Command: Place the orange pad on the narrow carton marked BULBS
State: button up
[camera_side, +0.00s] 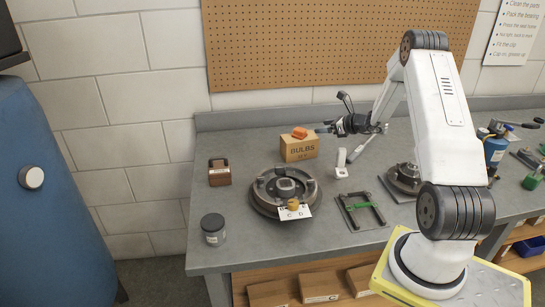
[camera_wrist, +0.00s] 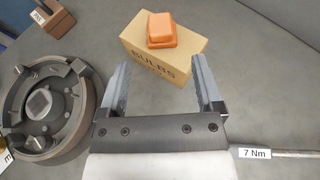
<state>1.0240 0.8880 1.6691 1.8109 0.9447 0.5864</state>
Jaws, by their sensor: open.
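The narrow carton marked BULBS (camera_side: 299,151) stands upright on the bench near the back. It also shows in the wrist view (camera_wrist: 165,62). The orange pad (camera_side: 300,132) lies on top of the carton. In the wrist view the pad (camera_wrist: 160,29) sits on the carton's top face, clear of the fingers. My gripper (camera_side: 321,129) is open beside the carton, to the right of the pad in the side view. In the wrist view my open gripper (camera_wrist: 161,72) has its two fingers spread, with nothing held between them.
A round brake drum assembly (camera_side: 285,189) stands in front of the carton; a card lies at its front edge. A brown block (camera_side: 219,172) and a lidded jar (camera_side: 213,229) are to the left. A frame with a green part (camera_side: 362,210) lies right. Bare bench surrounds the carton's left side.

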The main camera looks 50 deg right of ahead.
jog(key=shift+s+r, duration=0.2)
jog(key=shift+s, duration=0.35)
jog(key=a+n+g+y, duration=0.65)
jog(key=a+n, duration=0.65)
jog(key=a, duration=1.1)
jog(key=s+a+r+n+g+h, duration=0.1)
jog(key=s+a+n+g+h, duration=0.1)
jog(key=s+a+n, duration=0.4)
jog(key=s+a+r+n+g+h, duration=0.2)
jog(key=s+a+n+h, duration=0.2)
jog(key=a+n, duration=0.6)
jog(key=s+n, duration=0.2)
jog(key=n, duration=0.4)
jog(key=shift+a+n, duration=0.3)
jog(key=shift+a, duration=0.1)
